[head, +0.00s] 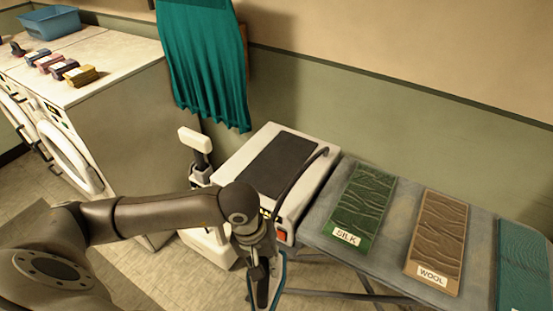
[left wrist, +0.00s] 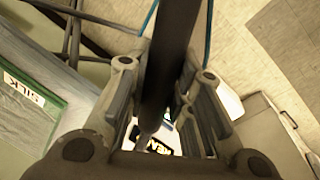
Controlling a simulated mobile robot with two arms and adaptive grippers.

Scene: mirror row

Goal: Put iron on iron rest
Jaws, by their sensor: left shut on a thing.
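My left gripper (head: 262,283) hangs fingers down in front of the white pressing station (head: 228,160). The station's top carries a dark grey flat pad (head: 278,160), which looks like the iron rest and is bare. A black hose (head: 300,180) arches along the station's right side. My wrist covers part of the station's front. My right gripper is not in view.
Right of the station, a grey board (head: 390,210) holds a green SILK panel (head: 360,205), a brown WOOL panel (head: 438,235) and a teal panel (head: 525,265). A white upright post (head: 195,140) stands left of the station. A teal cloth (head: 205,60) hangs behind. White washers (head: 110,110) stand at left.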

